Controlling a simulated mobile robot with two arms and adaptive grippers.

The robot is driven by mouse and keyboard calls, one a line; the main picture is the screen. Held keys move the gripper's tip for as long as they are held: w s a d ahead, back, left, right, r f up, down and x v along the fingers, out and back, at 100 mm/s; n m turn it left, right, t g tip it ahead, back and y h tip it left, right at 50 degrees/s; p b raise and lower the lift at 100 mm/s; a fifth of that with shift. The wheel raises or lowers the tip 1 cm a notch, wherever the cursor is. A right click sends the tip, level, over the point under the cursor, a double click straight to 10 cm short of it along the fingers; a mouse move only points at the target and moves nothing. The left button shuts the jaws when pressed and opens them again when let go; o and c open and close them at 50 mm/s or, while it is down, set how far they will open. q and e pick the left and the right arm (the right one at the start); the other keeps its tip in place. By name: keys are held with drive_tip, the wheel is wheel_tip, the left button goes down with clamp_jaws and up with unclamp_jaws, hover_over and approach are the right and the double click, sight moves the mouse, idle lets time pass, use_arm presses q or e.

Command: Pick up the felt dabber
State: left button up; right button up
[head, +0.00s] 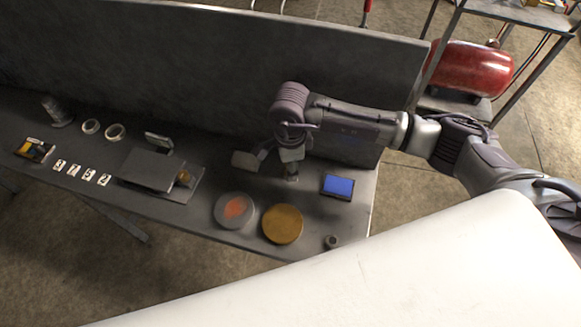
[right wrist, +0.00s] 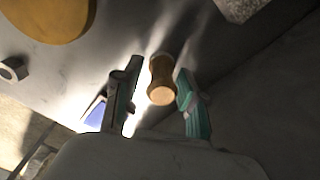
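The felt dabber (right wrist: 161,80) shows in the right wrist view as a small waisted wooden piece with a round light-brown end, standing on the dark table. My right gripper (right wrist: 158,78) is open, its two green-lined fingers on either side of the dabber with gaps to both. In the head view my right gripper (head: 270,164) is low over the right part of the table, and I cannot clearly make out the dabber beside it. My left gripper is not in view.
A blue pad (head: 338,187) lies right of the gripper. A tan disc (head: 282,223), a grey tin with an orange patch (head: 234,210) and a small nut (head: 332,241) lie nearer the front edge. A grey panel (head: 200,60) stands behind. A press-like block (head: 150,172) sits left.

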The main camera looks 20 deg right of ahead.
drive_tip(key=shift+c, duration=1.4)
drive_tip(key=shift+w, duration=0.15)
clamp_jaws()
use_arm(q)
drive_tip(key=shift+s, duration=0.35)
